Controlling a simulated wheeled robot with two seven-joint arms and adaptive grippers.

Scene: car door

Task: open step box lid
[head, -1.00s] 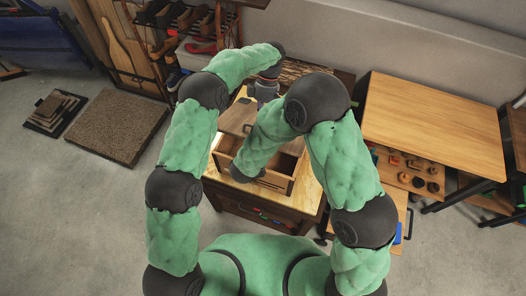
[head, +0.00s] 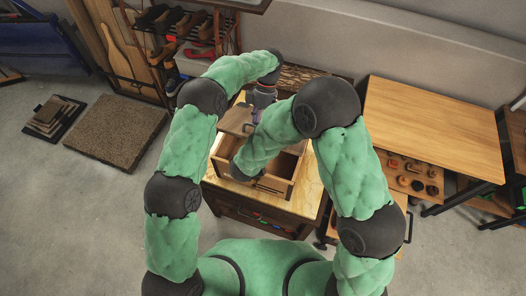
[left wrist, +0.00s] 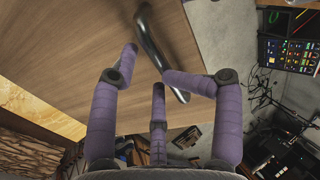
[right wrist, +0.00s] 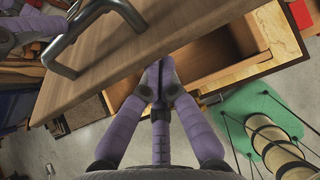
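The wooden step box (head: 275,186) stands on a small table; its interior shows beside the lid. Its wooden lid (head: 234,121) is at the back left of the box, partly hidden by my arms. In the right wrist view the lid (right wrist: 150,45) is raised, with the open box (right wrist: 200,62) beyond its edge. A dark curved handle (left wrist: 150,38) is on the lid. My left gripper (left wrist: 166,62) has its fingers spread near the handle, holding nothing visible. My right gripper (right wrist: 160,72) has its fingers together at the lid's edge; I cannot tell if it touches.
The small table's wooden top (head: 305,206) surrounds the box. A larger wooden table (head: 430,125) stands to the right, with a tray of small items (head: 412,175) beside it. A brown mat (head: 118,125) lies on the floor at left. A shoe rack (head: 190,30) stands behind.

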